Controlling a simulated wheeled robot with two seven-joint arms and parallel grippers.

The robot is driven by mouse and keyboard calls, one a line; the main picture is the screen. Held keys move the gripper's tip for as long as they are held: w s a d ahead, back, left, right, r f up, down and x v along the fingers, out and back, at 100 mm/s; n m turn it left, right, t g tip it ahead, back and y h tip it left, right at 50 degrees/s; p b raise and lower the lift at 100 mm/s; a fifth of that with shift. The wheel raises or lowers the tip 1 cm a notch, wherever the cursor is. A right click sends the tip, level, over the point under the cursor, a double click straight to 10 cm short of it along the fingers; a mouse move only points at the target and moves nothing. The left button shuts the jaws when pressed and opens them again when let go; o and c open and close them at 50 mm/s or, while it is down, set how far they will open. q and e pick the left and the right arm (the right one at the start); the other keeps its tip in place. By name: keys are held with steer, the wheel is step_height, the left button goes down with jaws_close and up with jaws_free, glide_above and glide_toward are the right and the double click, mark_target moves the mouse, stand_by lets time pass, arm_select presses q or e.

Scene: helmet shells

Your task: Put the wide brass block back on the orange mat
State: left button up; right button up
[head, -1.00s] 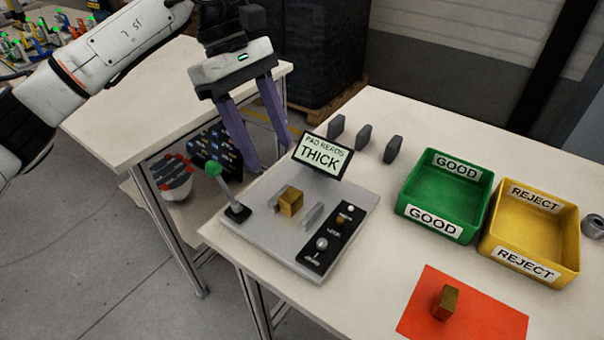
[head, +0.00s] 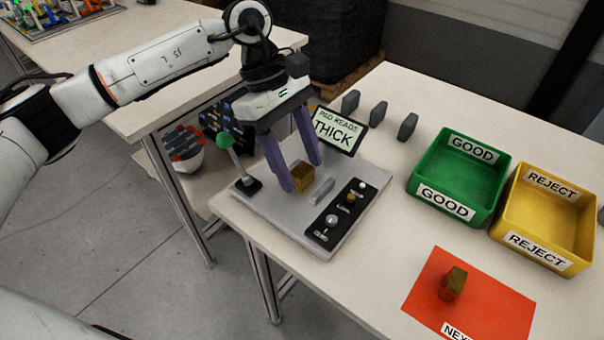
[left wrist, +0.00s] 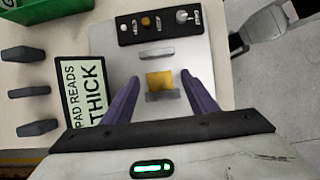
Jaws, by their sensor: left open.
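A brass block (head: 303,176) sits on the grey gauge plate (head: 262,205), between two small grey jaws; it also shows in the left wrist view (left wrist: 159,80). My left gripper (head: 304,178) is open above it, with a purple finger on either side. In the left wrist view the block lies between and ahead of the fingertips, apart from both. Another brass-brown block (head: 454,283) stands on the orange mat (head: 500,307) at the front right. The gauge's display (head: 338,131) reads "PAD READS THICK". My right gripper is not in view.
A lever with a green knob (head: 224,141) stands at the plate's left, close to my left gripper. A black button panel (head: 340,216) is on its right. Several dark grey pads (head: 378,114) stand behind. A green GOOD bin (head: 447,201) and yellow REJECT bin (head: 537,249) are at right.

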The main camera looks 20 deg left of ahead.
arm_select(q)
steer(key=c, duration=1.3)
